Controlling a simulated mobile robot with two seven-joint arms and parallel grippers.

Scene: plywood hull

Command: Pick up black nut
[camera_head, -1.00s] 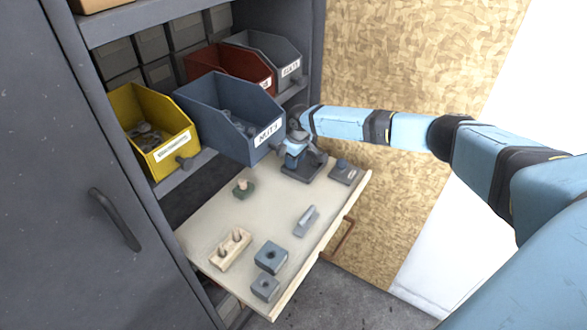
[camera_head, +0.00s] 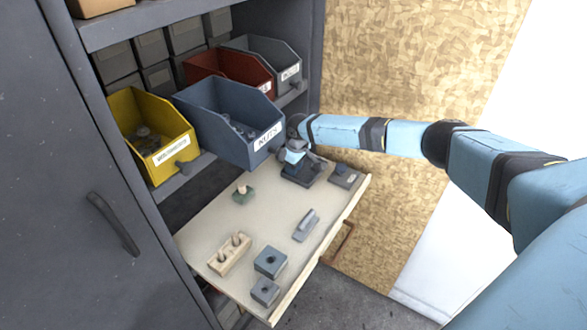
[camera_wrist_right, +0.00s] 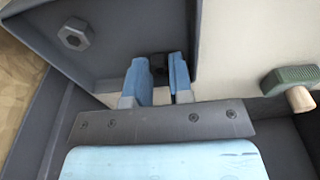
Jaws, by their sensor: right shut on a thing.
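In the right wrist view, a small black nut (camera_wrist_right: 158,65) sits between the two blue fingers of my right gripper (camera_wrist_right: 159,78), which is shut on it. Most of the nut is hidden by the fingers, over a dark grey surface. In the head view, my right gripper (camera_head: 296,152) is low at the far right part of the pull-out board (camera_head: 212,215), beside the blue bin labelled NUTS (camera_head: 215,115). The nut cannot be made out there. My left gripper is not in view.
A yellow bin (camera_head: 130,110) and a red bin (camera_head: 205,68) stand by the blue one. The board holds a green piece with a peg (camera_head: 243,193), a wooden block with pegs (camera_head: 229,254) and grey blocks (camera_head: 270,261). A hex piece (camera_wrist_right: 75,33) shows in the wrist view.

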